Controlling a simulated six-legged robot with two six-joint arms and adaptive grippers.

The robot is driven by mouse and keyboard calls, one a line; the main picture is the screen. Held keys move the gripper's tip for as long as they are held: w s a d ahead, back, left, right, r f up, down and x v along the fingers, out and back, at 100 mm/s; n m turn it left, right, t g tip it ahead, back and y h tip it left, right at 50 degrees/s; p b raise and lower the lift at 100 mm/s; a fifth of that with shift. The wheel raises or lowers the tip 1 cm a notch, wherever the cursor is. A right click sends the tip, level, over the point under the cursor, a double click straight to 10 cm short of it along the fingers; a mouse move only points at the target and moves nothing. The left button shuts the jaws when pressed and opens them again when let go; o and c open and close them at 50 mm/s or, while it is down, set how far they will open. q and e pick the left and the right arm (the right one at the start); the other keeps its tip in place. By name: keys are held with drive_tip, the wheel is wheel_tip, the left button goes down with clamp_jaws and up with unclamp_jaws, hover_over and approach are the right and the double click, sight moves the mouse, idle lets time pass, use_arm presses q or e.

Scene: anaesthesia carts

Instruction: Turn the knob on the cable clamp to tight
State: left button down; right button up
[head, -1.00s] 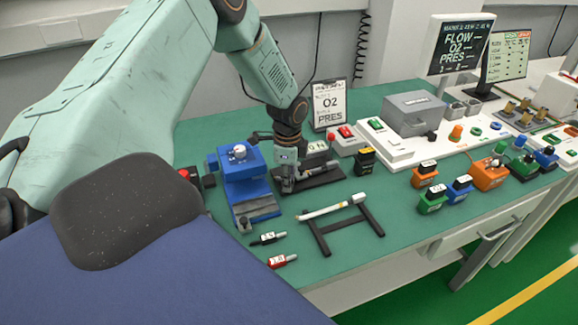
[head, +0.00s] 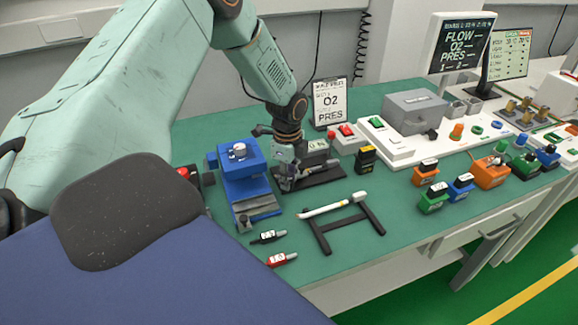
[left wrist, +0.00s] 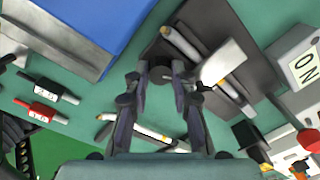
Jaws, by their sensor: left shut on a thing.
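The cable clamp is a dark base plate (head: 327,178) on the green bench, partly hidden by my left gripper in the head view. In the left wrist view the dark plate (left wrist: 226,50) carries pale cable-like pieces (left wrist: 181,44) and grey blocks. My left gripper (head: 287,184) points down at the plate's left end. In the left wrist view its fingers (left wrist: 160,80) are closed around a small dark round knob (left wrist: 159,76). The knob's setting cannot be read. A block with an "ON" label (left wrist: 303,68) stands beside the plate. My right gripper is not in view.
A blue device (head: 238,172) stands close left of the gripper. A black stand with a white rod (head: 335,206) and black and red connectors (head: 282,259) lie in front. A yellow-black block (head: 366,160) and an "O2 PRES" sign (head: 329,103) are to the right and behind.

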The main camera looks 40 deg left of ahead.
use_arm(q)
drive_tip(key=c, duration=1.1)
unclamp_jaws()
drive_tip(key=shift+a, duration=0.1)
drive_tip(key=shift+r, duration=0.1)
drive_tip(key=shift+s+r, duration=0.15)
drive_tip(key=shift+r, duration=3.75)
